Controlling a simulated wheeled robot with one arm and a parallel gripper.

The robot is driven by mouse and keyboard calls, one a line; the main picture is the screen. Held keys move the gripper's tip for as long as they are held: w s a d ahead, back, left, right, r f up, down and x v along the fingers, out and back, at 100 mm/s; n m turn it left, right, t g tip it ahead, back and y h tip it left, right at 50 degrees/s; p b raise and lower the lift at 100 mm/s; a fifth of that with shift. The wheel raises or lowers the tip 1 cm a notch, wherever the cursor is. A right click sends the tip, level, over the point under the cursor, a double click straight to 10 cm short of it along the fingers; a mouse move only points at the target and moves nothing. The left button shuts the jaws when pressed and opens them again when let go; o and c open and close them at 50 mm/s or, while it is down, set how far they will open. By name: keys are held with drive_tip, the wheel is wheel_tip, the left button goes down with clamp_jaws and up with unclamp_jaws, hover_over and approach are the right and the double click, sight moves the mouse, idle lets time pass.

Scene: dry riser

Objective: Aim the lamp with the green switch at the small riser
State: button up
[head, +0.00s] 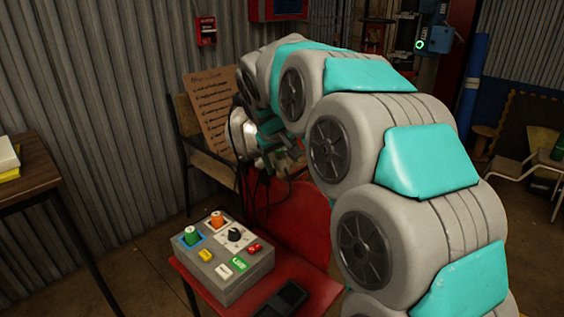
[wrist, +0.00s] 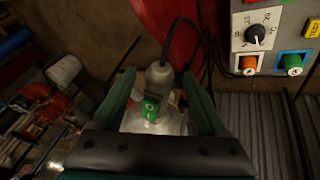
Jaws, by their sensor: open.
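The lamp has a silver reflector (head: 240,132), seen in the head view beside my gripper (head: 280,140). In the wrist view the lamp's pale neck (wrist: 160,78) and its green switch (wrist: 150,107) lie between the fingers of my gripper (wrist: 164,80). The fingers are spread on either side of the lamp. Whether either finger touches it I cannot tell. A dark cable runs from the neck. My arm covers part of the lamp in the head view. I cannot make out the small riser in either view.
A grey control box (head: 226,282) with coloured buttons and knobs sits on a red chair (head: 310,278), near a black device (head: 283,297). A wooden chair (head: 200,150) holds a lettered board (head: 207,105). A dark table (head: 30,172) stands left. Loose cables hang below the lamp.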

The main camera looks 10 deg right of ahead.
drive_tip(key=shift+w+f, duration=0.15)
drive_tip(key=shift+f, duration=0.05)
drive_tip(key=shift+c, duration=0.3)
clamp_jaws()
idle(1.0)
